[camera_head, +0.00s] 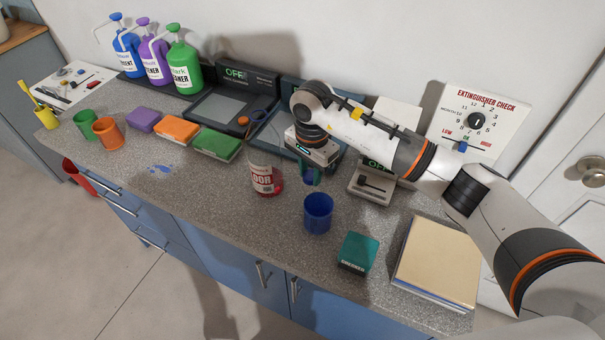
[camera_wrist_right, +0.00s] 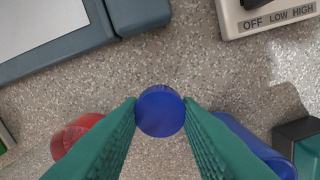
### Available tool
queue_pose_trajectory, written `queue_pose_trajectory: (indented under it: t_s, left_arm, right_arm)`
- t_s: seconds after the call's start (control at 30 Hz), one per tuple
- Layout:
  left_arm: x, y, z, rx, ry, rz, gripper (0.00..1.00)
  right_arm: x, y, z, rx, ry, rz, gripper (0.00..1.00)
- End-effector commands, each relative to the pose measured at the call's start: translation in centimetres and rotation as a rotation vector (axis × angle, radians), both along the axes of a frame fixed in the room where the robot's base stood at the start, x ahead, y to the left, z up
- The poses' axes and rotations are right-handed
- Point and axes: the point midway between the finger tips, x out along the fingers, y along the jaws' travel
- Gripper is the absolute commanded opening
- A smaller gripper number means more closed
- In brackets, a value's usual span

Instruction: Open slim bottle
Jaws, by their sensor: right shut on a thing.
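A clear bottle with a white and red label and red contents (camera_head: 264,178) stands upright on the counter; its upper part is see-through and faint. It shows as a red shape (camera_wrist_right: 72,136) at the lower left of the right wrist view. My right gripper (camera_head: 310,178) is just right of this bottle, above the counter. Its green fingers are shut on a small round blue cap (camera_wrist_right: 160,110), which also shows below the fingers in the head view (camera_head: 309,180). I cannot tell whether anything hangs under the cap. My left gripper is not in view.
A blue cup (camera_head: 318,213) stands in front of the gripper, with a teal box (camera_head: 358,252) and books (camera_head: 436,262) to the right. A switch box (camera_head: 370,187) and dark flat devices (camera_head: 232,100) are behind. Colored boxes (camera_head: 215,143) sit left; the counter's front left is mostly clear.

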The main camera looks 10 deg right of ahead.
Motion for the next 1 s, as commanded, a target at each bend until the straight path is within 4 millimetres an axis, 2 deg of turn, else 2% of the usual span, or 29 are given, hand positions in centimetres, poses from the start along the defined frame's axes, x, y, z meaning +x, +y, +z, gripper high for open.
queue_pose_trajectory:
  t_s: [0.17,0.33,0.73,0.77,0.8,0.87,1.0]
  left_arm:
    - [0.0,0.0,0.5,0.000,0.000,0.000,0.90]
    - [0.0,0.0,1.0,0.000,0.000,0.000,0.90]
    - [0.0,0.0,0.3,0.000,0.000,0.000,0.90]
    - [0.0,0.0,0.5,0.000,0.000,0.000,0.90]
    - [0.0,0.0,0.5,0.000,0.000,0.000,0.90]
    - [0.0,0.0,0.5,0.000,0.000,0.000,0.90]
    - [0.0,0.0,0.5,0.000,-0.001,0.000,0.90]
  right_arm:
    - [-0.1,0.0,-1.4,0.000,0.003,0.002,0.03]
    - [-0.1,0.0,-3.8,0.000,0.003,0.002,0.03]
    - [0.0,0.0,-4.5,0.000,-0.001,0.004,0.03]
    - [0.0,0.0,-4.4,0.000,-0.001,0.004,0.35]
    - [0.0,0.0,-4.3,0.000,-0.001,0.004,0.42]
    - [0.0,0.0,-4.3,0.000,-0.001,0.004,0.52]
    - [0.0,0.0,-4.3,0.000,-0.001,0.004,0.52]
